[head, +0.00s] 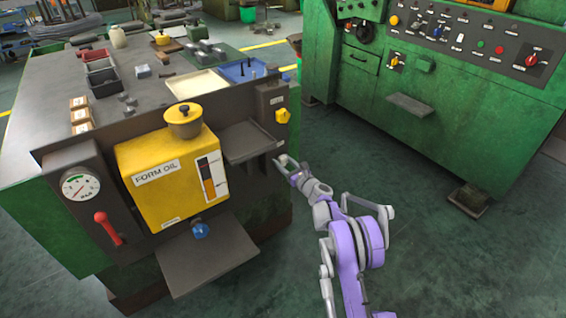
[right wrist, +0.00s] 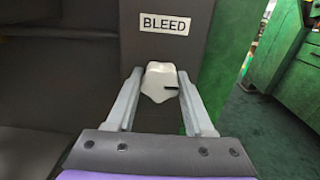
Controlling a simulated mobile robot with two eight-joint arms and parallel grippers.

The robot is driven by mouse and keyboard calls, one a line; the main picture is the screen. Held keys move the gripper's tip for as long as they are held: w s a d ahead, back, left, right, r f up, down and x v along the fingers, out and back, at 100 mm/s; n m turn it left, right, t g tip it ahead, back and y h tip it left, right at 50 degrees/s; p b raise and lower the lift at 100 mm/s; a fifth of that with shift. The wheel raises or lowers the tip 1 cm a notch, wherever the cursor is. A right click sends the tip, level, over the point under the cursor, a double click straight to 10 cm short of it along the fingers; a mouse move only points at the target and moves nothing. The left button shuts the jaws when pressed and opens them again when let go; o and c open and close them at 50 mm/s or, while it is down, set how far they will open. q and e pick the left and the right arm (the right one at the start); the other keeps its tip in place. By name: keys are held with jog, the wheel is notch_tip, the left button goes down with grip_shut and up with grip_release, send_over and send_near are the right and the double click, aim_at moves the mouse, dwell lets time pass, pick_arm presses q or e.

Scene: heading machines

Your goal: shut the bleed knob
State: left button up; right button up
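The bleed knob (right wrist: 160,82) is a small pale, lobed knob with a dark mark, on a dark panel under the white BLEED label (right wrist: 164,23) in the right wrist view. My right gripper (right wrist: 161,76) is open, with one finger on each side of the knob. The gaps beside the knob are narrow, and I cannot tell whether the fingers touch it. In the head view my right gripper (head: 286,162) is at the right end of the machine front, its fingers apart; I cannot make out the knob there. My left gripper is not in view.
Above my right gripper is a yellow knob (head: 283,116). Left of it are a grey shelf (head: 252,140) and the yellow FORM OIL tank (head: 170,178) with a blue knob (head: 201,230) below. A red lever (head: 107,228) is farther left. Green floor is open toward the green cabinet (head: 430,105).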

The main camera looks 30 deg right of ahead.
grip_shut()
jog(key=shift+n, duration=0.3)
jog(key=n, duration=0.3)
jog(key=shift+n, duration=0.3)
jog(key=n, duration=0.4)
jog(key=shift+d, duration=0.1)
jog(key=n, duration=0.5)
jog(key=shift+r, duration=0.15)
jog(key=n+p, duration=0.1)
jog(key=n, duration=0.3)
jog(key=shift+n, duration=0.4)
